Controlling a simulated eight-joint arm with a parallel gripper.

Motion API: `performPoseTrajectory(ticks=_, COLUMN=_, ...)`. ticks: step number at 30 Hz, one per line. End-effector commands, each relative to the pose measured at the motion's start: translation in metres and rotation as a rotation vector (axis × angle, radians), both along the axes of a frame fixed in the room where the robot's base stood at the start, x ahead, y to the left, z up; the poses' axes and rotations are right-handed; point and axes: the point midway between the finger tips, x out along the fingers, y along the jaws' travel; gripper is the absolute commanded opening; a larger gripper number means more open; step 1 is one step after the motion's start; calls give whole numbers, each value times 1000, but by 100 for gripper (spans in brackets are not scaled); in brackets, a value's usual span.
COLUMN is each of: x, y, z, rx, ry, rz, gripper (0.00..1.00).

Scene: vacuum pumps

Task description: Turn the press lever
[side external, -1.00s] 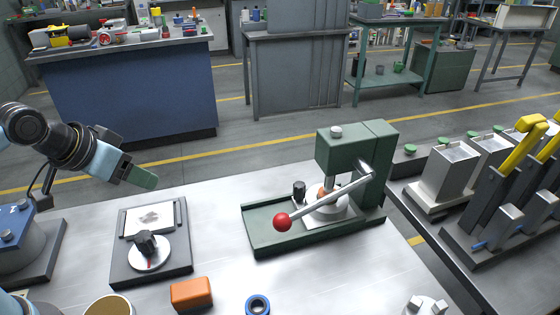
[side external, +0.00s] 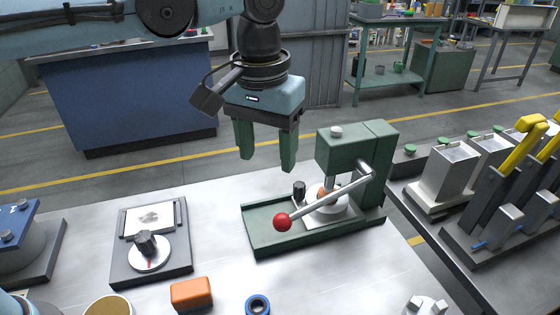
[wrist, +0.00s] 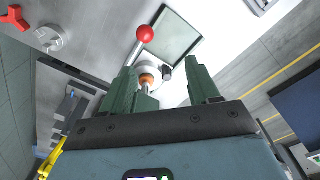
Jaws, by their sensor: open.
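The green press (side external: 343,160) stands on the table, its flat tray base reaching to the left. Its grey press lever (side external: 330,200) slants down to the left and ends in a red ball knob (side external: 282,222). My gripper (side external: 266,165) is open and empty, pointing down, in the air above and to the left of the press head, apart from the lever. In the wrist view, the green fingers (wrist: 165,95) are spread, and the red knob (wrist: 145,33) shows beyond them. The fingers and gripper body hide part of the press there.
A dial unit (side external: 150,250) sits left of the press. An orange block (side external: 191,294) and a blue ring (side external: 258,304) lie near the front edge. Yellow-handled levers (side external: 530,123) stand on the right bench. The table between dial unit and press is clear.

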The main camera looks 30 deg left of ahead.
Motion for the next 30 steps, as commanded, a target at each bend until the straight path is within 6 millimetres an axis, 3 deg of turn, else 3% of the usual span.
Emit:
performPoseTrajectory(ticks=4, x=-2, y=-25, z=-2, rx=26, ry=38, rz=0, gripper=61)
performPoseTrajectory(ticks=11, x=-4, y=-32, z=-10, rx=38, ry=53, rz=3, gripper=61)
performPoseTrajectory(ticks=30, x=-4, y=-28, z=-106, rx=36, ry=51, rz=3, gripper=61)
